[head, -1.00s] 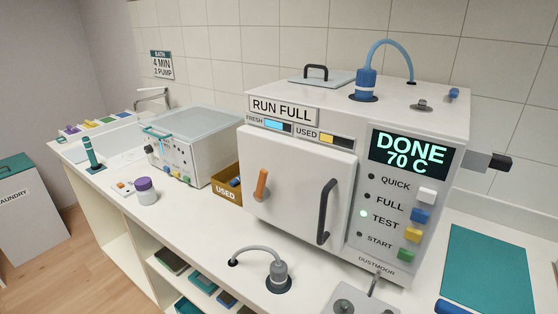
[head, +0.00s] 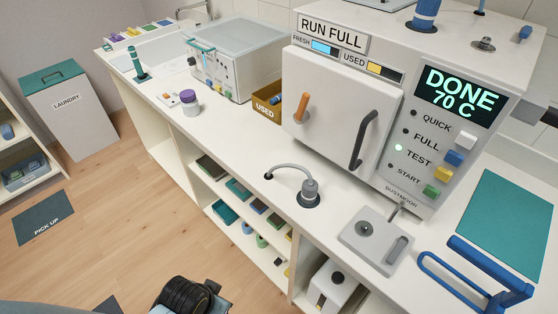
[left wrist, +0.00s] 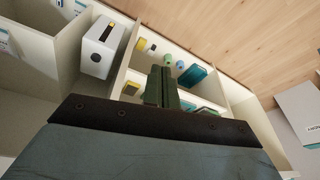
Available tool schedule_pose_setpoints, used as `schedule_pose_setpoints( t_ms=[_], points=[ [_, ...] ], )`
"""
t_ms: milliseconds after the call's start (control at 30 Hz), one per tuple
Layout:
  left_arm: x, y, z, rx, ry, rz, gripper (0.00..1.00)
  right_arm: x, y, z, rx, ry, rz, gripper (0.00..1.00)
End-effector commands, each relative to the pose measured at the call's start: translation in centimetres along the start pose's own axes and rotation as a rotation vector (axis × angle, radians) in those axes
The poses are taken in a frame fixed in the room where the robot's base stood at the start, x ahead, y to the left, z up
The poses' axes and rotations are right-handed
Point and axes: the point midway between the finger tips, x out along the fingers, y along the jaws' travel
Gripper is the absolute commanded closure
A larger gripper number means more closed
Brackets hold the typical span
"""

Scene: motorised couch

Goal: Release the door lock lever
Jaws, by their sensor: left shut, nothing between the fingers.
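The white steriliser (head: 345,65) on the counter has a shut white door. An orange lever (head: 302,108), likely the door lock lever, stands nearly upright on the door's left part, its top leaning slightly right. A dark vertical door handle (head: 363,140) is to its right. The display (head: 458,95) reads "DONE 70 C". My left gripper (left wrist: 163,74) shows in the left wrist view, its dark green fingers together and empty, with the counter's open shelves behind them. It is away from the lever. My right gripper is in neither view.
A grey hose fitting (head: 309,192) and a grey plate (head: 375,240) sit on the counter before the door. A blue-handled tool (head: 480,275) lies at the front right. The USED box (head: 267,102) stands left of the steriliser. Floor left of the counter is largely open.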

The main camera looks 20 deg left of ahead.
Motion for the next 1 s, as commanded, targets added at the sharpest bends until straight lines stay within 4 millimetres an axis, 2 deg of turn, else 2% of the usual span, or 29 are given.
schedule_pose_setpoints(
  t_ms=[33, 167, 233, 300, 400, 533, 667, 800, 900, 1000],
  points=[
    [-2.1, -0.2, -1.1, 0.009, 0.022, -0.006, 1.0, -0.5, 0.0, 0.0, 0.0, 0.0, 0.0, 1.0],
    [-6.5, -0.6, -3.9, 0.058, 0.084, -0.036, 1.0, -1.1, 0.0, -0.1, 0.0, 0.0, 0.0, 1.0],
    [-9.0, -0.9, -6.0, 0.113, 0.146, -0.069, 1.0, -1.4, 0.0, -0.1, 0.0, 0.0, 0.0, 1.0],
    [-11.8, -1.2, -9.4, 0.218, 0.249, -0.136, 1.0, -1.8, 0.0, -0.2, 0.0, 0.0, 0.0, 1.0],
    [-14.6, -1.4, -14.7, 0.415, 0.415, -0.27, 1.0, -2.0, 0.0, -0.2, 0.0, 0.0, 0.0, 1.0],
    [-17.2, -0.7, -20.3, 0.66, 0.592, -0.451, 1.0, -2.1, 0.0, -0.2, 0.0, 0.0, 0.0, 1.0],
    [-20.0, 1.1, -25.5, 0.929, 0.757, -0.663, 1.0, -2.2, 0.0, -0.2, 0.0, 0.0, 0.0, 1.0],
    [-23.0, 4.5, -29.9, 1.229, 0.915, -0.915, 1.0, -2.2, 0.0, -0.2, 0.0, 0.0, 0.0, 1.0],
    [-24.4, 6.8, -31.6, 1.392, 0.992, -1.058, 1.0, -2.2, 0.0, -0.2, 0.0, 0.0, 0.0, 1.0],
    [-25.2, 8.2, -32.3, 1.483, 1.032, -1.142, 1.0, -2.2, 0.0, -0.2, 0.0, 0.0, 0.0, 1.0]
  ],
)
